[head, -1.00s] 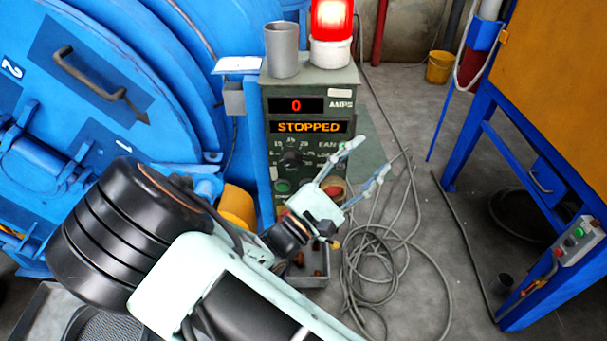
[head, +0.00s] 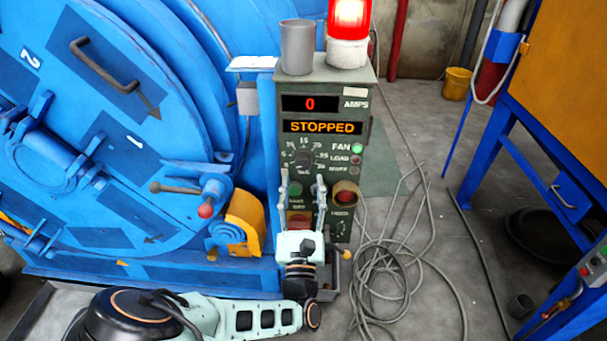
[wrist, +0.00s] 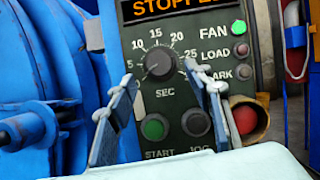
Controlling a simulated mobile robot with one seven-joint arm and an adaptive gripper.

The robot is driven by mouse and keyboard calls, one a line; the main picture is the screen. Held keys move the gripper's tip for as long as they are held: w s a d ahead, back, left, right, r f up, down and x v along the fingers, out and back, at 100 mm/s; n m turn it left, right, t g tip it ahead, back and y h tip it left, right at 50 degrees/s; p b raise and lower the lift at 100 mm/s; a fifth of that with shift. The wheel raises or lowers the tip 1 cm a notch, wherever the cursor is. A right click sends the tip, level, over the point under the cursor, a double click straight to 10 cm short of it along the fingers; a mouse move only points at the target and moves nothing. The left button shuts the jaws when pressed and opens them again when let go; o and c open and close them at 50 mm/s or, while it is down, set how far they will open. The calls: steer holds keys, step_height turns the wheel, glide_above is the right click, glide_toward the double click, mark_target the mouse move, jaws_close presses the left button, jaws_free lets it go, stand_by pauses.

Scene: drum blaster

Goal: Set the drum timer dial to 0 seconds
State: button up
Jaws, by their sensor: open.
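The timer dial, a black knob on the dark green control panel (head: 357,103), shows in the head view (head: 303,159) and in the wrist view (wrist: 158,64). Numbers from 5 to 25 arc around it, with SEC below. Its pointer appears to face roughly upward, but the exact setting is hard to read. My gripper (head: 301,182) is open and empty in front of the panel, just below the dial. In the wrist view its two fingers (wrist: 163,85) stand apart, one on each side below the dial. Contact with the panel cannot be told.
Below the dial are a green START button (wrist: 154,127) and a dark JOG button (wrist: 196,122). A red button in a collar (wrist: 245,120) sits at right. The blue drum (head: 110,130) fills the left. Loose cables (head: 390,260) lie on the floor at right.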

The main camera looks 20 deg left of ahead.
mark_target(303, 168)
steer(key=shift+x, duration=2.05)
steer(key=shift+c, duration=0.7)
steer(key=c, duration=1)
